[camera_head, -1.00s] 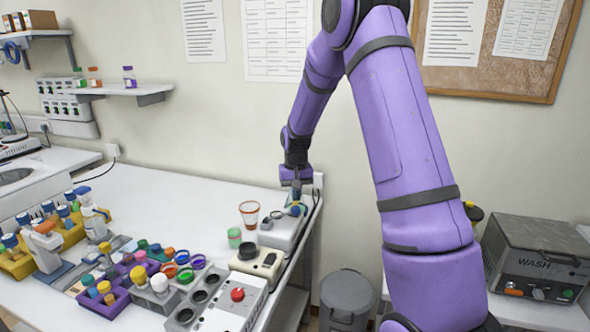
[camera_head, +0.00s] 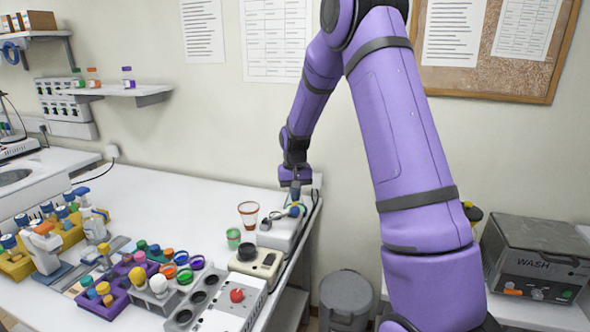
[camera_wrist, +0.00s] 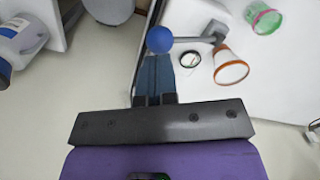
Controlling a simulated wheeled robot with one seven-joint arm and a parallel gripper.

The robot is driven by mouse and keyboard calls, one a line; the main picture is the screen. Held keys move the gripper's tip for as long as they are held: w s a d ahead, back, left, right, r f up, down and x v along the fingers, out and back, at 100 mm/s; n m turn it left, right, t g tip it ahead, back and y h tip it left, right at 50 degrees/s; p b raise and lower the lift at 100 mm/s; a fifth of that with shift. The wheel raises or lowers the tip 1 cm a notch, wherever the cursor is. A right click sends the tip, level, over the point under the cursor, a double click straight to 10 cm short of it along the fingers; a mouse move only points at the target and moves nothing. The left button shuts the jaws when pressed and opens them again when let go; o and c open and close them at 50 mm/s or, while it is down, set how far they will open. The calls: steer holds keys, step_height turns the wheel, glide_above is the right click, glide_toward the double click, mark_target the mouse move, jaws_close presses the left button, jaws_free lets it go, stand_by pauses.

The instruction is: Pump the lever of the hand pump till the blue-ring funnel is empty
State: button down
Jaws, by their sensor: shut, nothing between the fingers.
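The hand pump (camera_head: 278,235) is a pale unit near the right end of the white bench. In the wrist view its grey lever (camera_wrist: 192,39) ends in a blue ball knob (camera_wrist: 159,39). My gripper (camera_head: 295,193) is over the pump; in the wrist view its fingers (camera_wrist: 158,60) are shut and empty. The fingertips are right by the knob; I cannot tell whether they touch it. I cannot make out the blue-ring funnel with certainty. A clear cup with an orange rim (camera_head: 249,213) stands left of the pump.
A green-ringed cup (camera_head: 233,238) stands beside the orange-rimmed one. A unit with a red knob (camera_head: 237,295) and a row of coloured-ring funnels (camera_head: 184,275) are nearer the front. A grey bin (camera_head: 346,298) stands on the floor. The bench behind the cups is clear.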

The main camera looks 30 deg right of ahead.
mark_target(299, 210)
steer(key=shift+f, duration=0.15)
stand_by(0.5)
steer(key=shift+f, duration=1.05)
steer(key=shift+f, duration=0.1)
steer(key=shift+s+d+f, duration=0.25)
steer(key=shift+s+f, duration=0.05)
steer(key=shift+f, duration=0.35)
steer(key=shift+s+d+f, duration=0.2)
steer(key=shift+s+f, duration=0.05)
steer(key=shift+f, duration=0.55)
